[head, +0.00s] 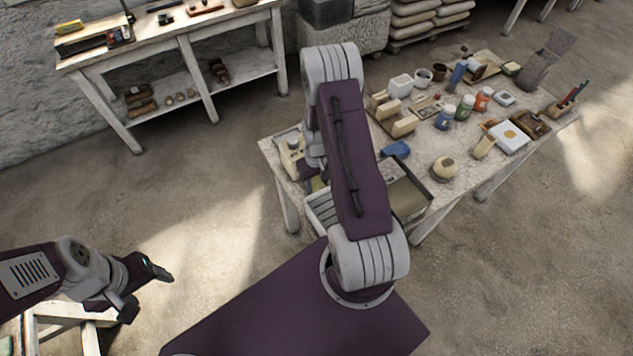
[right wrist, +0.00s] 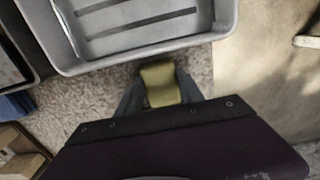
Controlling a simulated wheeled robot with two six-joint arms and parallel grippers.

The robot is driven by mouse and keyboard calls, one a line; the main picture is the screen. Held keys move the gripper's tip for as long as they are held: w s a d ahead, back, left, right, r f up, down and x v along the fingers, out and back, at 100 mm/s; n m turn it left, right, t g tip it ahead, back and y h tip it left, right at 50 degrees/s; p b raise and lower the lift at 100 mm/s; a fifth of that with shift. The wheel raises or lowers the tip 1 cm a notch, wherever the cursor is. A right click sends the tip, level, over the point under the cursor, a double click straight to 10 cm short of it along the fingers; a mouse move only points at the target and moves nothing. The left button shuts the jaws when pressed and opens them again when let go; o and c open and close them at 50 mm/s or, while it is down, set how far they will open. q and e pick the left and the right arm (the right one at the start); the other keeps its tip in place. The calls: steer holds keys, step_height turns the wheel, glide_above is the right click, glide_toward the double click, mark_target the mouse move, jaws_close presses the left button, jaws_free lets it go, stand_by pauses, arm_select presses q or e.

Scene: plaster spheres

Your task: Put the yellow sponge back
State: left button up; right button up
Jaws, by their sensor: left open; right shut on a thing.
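My right gripper (right wrist: 160,88) is shut on a dull yellow block that looks like the yellow sponge (right wrist: 162,82). In the right wrist view the sponge sits between the two fingers, close to the outer wall of a grey ribbed tray (right wrist: 225,22); I cannot tell if they touch. In the head view my right arm hides most of this gripper; a small yellowish patch (head: 317,184) shows beside the arm, near the pale tray (head: 318,222). My left gripper (head: 148,292) is open and empty over the floor at the lower left.
The worktable (head: 440,210) carries a dark-rimmed box (head: 410,195), a blue cloth (head: 396,149), a round tan object (head: 444,168) and several jars. A pale bottle-like object (head: 291,160) stands at its left end. Another bench (head: 160,45) stands at the back left. The floor between is clear.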

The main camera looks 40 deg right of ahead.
mark_target(317, 184)
steer(key=shift+f, duration=0.15)
steer(key=shift+f, duration=0.1)
steer(key=o, duration=1.2)
step_height(317, 184, up, 12)
steer(key=s+a+r, duration=0.3)
steer(key=s+a, duration=0.1)
steer(key=a, duration=0.3)
steer(key=s+a+r+n+t, duration=0.1)
steer(key=s+a+r, duration=0.2)
steer(key=a, duration=0.4)
steer(key=shift+s+a, duration=0.2)
steer(key=shift+s, duration=0.7)
